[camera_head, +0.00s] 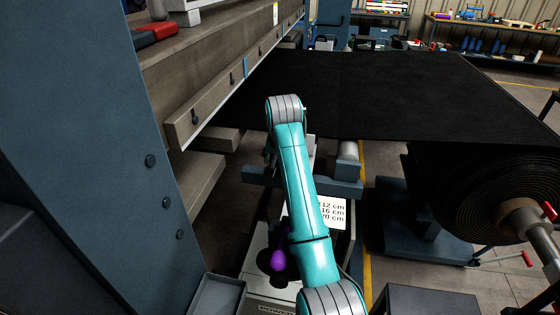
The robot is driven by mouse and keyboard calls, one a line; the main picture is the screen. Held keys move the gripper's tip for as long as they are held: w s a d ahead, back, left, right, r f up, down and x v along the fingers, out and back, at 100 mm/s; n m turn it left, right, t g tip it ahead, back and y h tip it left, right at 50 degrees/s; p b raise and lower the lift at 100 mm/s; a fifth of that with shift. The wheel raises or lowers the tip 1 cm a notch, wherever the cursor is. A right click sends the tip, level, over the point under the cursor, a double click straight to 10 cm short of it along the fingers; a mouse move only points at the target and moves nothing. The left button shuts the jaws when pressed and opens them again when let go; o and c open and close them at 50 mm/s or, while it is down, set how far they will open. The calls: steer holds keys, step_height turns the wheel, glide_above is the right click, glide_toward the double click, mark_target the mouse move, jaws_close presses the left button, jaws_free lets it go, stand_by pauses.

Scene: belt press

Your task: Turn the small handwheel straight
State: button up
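I cannot make out a small handwheel in the head view. My teal arm reaches up the middle of the picture, and its grey elbow joint is in front of the press. The arm's far end is hidden behind its own links, and I do not see my gripper. A purple piece (278,260) shows low beside the arm, partly covered by it. I cannot tell what it is.
The belt press (215,85) stands along the left, with a dark blue frame plate (90,130) close by. A wide black belt (370,95) runs right to a large roll (475,190). A white sign (332,212) with centimetre figures is behind my arm. Workbenches stand at the back.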

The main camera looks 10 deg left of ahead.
steer(key=c, duration=1.1)
steer(key=shift+d+f+y, duration=0.1)
steer(key=shift+d+y, duration=0.1)
steer(key=shift+y, duration=0.3)
steer(key=shift+c, duration=0.2)
steer(key=shift+a+m+y, duration=0.1)
steer(key=shift+m+y, duration=0.3)
steer(key=shift+y, duration=0.6)
steer(key=o, duration=1.1)
steer(key=shift+o, duration=0.2)
steer(key=v, duration=1.2)
steer(key=shift+s, duration=0.15)
